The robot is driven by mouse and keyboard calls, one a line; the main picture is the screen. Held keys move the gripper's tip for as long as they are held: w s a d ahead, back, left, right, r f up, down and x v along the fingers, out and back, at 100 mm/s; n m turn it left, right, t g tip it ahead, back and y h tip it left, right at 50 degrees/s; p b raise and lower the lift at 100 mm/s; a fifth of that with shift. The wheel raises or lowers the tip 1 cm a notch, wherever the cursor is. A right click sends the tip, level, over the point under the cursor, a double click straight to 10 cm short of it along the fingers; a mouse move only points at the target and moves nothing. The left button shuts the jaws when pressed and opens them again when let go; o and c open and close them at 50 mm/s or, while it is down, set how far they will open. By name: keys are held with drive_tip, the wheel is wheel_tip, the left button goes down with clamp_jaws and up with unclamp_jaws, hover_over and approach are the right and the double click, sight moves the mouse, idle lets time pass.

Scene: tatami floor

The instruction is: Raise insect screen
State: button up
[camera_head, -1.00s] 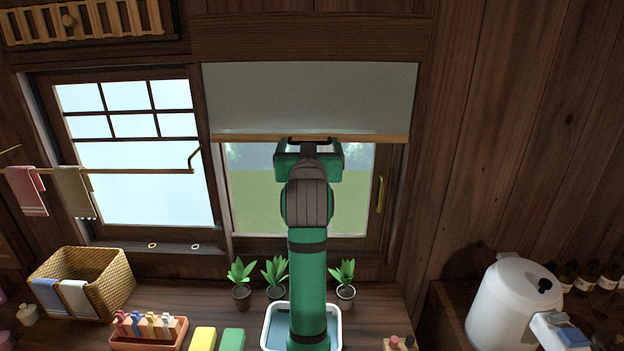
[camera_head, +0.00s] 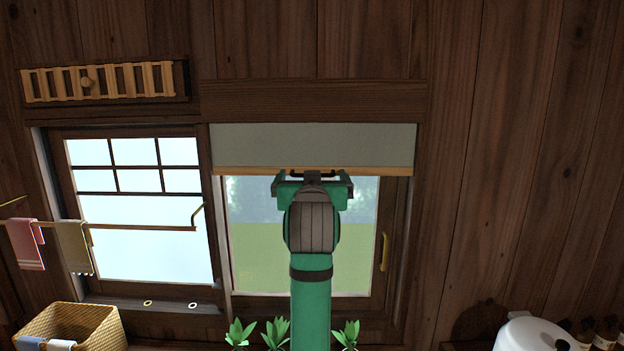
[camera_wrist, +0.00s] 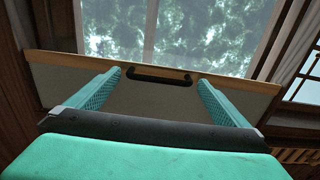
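The insect screen (camera_head: 315,145) is a pale grey panel in the upper part of the right-hand window. A light wooden bar (camera_head: 245,170) runs along its lower edge, with clear glass below. My green gripper (camera_head: 312,182) is at the middle of this bar, just under the dark handle. In the wrist view the dark handle (camera_wrist: 160,73) lies between my two teal fingertips (camera_wrist: 160,77), which are wide apart with a gap on each side. The fingers are open and do not pinch the handle. Whether they touch the bar or screen is unclear.
A wooden lintel (camera_head: 312,101) lies just above the screen. A brass handle (camera_head: 384,251) is on the right of the window frame. A towel rail (camera_head: 130,226) juts out at left. Potted plants (camera_head: 276,332) and a woven basket (camera_head: 70,325) stand below.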

drive_tip(key=s, duration=1)
drive_tip(key=shift+s+d, duration=0.25)
drive_tip(key=shift+s, duration=0.15)
drive_tip(key=shift+f, duration=0.1)
drive_tip(key=s+d+f+g, duration=0.1)
drive_tip(key=s+f, duration=0.2)
drive_tip(key=f, duration=3.1)
drive_tip(key=s+f, duration=0.7)
drive_tip(key=f, duration=0.3)
drive_tip(key=s+d+f+g, duration=0.1)
drive_tip(key=s+f, duration=0.5)
drive_tip(key=s, duration=0.4)
drive_tip(key=s+d+f, duration=0.1)
drive_tip(key=s+f, duration=0.4)
drive_tip(key=s, duration=2.3)
drive_tip(key=shift+s+r+g+h, duration=0.3)
drive_tip(key=shift+s+r, duration=0.05)
drive_tip(key=shift+s, duration=0.05)
